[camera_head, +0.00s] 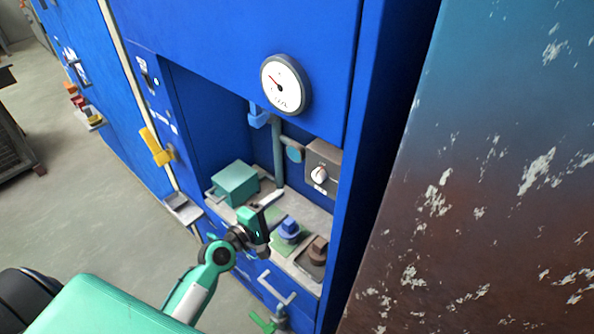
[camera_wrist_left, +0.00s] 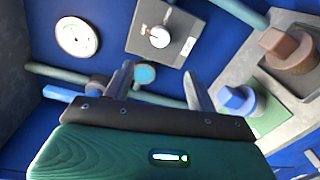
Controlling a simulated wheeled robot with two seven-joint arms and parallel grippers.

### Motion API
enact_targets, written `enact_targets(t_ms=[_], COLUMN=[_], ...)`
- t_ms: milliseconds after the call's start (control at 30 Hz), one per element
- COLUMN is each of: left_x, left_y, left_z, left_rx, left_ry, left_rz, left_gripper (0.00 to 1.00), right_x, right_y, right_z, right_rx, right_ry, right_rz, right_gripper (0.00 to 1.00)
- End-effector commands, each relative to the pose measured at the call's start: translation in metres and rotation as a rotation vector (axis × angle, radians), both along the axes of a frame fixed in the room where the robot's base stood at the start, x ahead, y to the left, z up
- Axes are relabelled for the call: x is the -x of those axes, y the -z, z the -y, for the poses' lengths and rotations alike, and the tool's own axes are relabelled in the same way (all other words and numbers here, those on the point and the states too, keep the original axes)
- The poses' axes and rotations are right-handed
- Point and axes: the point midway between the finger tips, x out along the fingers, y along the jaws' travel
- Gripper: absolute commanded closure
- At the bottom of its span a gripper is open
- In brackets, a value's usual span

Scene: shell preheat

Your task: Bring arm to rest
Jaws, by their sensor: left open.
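My left gripper (camera_head: 268,205) reaches from the lower left to the front of a recess in the blue cabinet. It is open and holds nothing. In the left wrist view its two fingers (camera_wrist_left: 158,88) stand apart, with a pipe and a round teal end cap (camera_wrist_left: 145,74) behind them. In the head view the gripper is over the shelf's front, left of a blue knob (camera_head: 289,229). The blue knob also shows in the left wrist view (camera_wrist_left: 238,98), right of the fingers. My right gripper is not in view.
The shelf also bears a teal box (camera_head: 236,183) and a brown knob (camera_head: 317,250). A grey switch box (camera_head: 323,166) and a white gauge (camera_head: 285,84) are above. A yellow handle (camera_head: 157,147) sticks out on the left. A rusty panel (camera_head: 480,180) fills the right. Open floor (camera_head: 90,210) lies left.

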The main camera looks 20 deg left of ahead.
Motion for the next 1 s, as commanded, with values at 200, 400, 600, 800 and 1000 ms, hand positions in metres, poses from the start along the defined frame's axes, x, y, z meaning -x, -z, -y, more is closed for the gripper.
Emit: enact_targets(t_ms=[200,400,600,800,1000], left_x=[0.004,0.047,0.12,0.176,0.217], left_y=[0.002,0.023,0.057,0.071,0.073], left_z=[0.005,0.044,0.065,0.051,0.031], left_rx=[-0.034,-0.397,-0.945,-1.301,-1.506], left_ry=[0.019,0.212,0.507,0.728,0.882], left_rz=[-0.004,-0.049,-0.138,-0.248,-0.351], left_gripper=[0.43,0.43,0.43,0.43,0.43], right_x=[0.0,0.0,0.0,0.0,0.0], right_y=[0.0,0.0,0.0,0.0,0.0], right_z=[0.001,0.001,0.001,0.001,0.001], right_rx=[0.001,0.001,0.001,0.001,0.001], right_ry=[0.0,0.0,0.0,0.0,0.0], right_rz=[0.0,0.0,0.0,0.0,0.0], right_gripper=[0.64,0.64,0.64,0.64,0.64])
